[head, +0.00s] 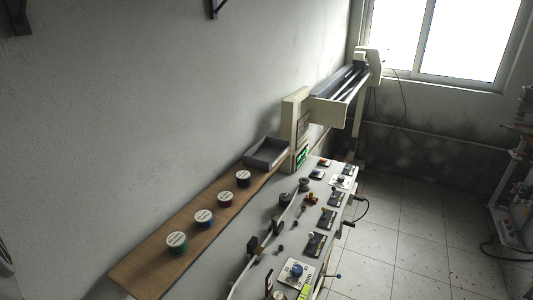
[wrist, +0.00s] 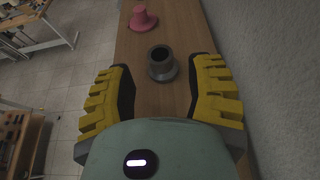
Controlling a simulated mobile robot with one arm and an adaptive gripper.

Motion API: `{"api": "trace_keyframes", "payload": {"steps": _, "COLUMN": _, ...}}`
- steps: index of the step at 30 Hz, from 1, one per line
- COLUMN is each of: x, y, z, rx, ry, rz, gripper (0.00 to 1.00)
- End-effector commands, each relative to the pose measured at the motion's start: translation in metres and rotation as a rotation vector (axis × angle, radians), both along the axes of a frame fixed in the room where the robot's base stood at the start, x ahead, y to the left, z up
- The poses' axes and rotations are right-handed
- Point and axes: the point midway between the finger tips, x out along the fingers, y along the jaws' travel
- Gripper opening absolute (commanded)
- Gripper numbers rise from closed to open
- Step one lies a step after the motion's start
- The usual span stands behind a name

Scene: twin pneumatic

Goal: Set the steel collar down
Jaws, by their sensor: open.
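The steel collar (wrist: 161,72) shows in the wrist view as a grey ring-shaped piece with a dark round opening on top and a wider flange at its base. It appears to stand upright on a brown wooden surface (wrist: 160,103). My gripper (wrist: 162,66) has its two yellow-padded fingers spread wide, one on each side of the collar, with a visible gap to it on both sides. The collar is not held. I cannot make out the collar or my gripper in the head view.
A pink flanged piece (wrist: 143,19) stands farther along the wood in the wrist view. A wall (wrist: 275,60) runs close on the right; floor lies left. In the head view, several coloured-band spools line a wooden shelf (head: 140,273) beside a grey tray (head: 266,155) and a control panel.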

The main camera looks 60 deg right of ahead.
Motion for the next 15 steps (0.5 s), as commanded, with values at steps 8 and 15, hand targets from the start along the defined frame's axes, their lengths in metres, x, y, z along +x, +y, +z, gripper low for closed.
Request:
{"api": "trace_keyframes", "payload": {"steps": 8, "x": 0.007, "y": -0.048, "z": 0.026, "rx": -0.001, "ry": 0.006, "rz": -0.009, "gripper": 0.53}}
{"api": "trace_keyframes", "payload": {"steps": 15, "x": 0.009, "y": -0.062, "z": 0.028, "rx": -0.001, "ry": 0.002, "rz": -0.01, "gripper": 0.53}}
